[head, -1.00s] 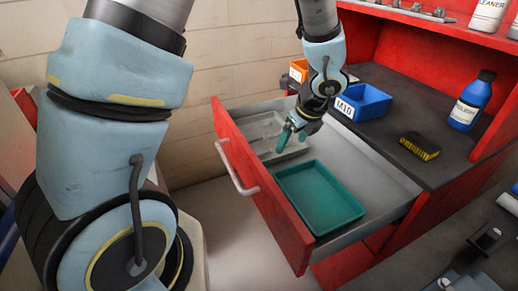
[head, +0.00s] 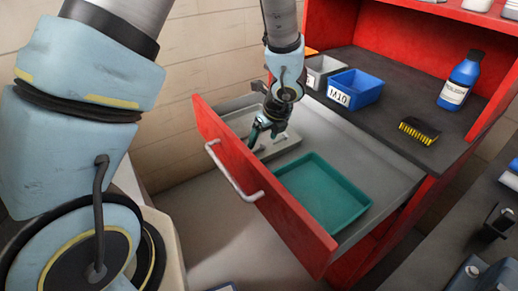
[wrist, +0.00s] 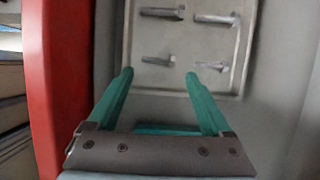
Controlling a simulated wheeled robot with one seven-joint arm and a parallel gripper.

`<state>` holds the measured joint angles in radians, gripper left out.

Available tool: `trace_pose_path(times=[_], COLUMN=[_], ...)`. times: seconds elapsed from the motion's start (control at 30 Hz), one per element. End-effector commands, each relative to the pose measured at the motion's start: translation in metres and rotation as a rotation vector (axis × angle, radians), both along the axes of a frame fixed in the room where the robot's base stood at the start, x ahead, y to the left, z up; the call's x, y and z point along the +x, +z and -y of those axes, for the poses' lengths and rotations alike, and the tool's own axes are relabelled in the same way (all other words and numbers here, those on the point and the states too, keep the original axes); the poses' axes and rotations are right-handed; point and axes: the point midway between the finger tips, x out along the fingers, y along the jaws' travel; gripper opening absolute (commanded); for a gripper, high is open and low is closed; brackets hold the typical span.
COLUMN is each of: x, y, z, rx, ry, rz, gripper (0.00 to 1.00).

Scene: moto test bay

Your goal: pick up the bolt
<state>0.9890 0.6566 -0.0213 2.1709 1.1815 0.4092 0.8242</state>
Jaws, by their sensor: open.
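Several grey bolts lie apart in a shallow grey tray (wrist: 188,40) in the wrist view. Two are in the nearer row, a left bolt (wrist: 158,61) and a right bolt (wrist: 211,66); two more lie farther up. I cannot tell which one is meant. My gripper (wrist: 159,75) has teal fingers, open and empty, with tips just short of the nearer row. In the head view my gripper (head: 262,132) points down over the grey tray (head: 288,142) inside the open drawer; the bolts are too small to make out there.
A teal tray (head: 322,192) lies beside the grey one in the drawer. The red drawer front (head: 262,190) stands close by my gripper. A blue M10 bin (head: 356,88), a grey bin (head: 322,72), a brush (head: 419,130) and a blue bottle (head: 462,82) stand on the worktop.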

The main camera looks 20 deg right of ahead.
Motion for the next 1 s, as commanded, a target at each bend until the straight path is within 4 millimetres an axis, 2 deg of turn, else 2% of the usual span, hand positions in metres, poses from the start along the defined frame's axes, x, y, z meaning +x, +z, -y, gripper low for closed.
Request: trace_pose_path(times=[0.4,0.67,1.0], x=[0.023,0.024,0.024], y=[-0.044,-0.046,-0.045], z=[-0.007,-0.007,-0.007], rx=[0.002,0.001,0.001], ry=[0.001,0.001,0.001], rz=[0.0,0.0,0.0], gripper=[0.84,0.84,0.47])
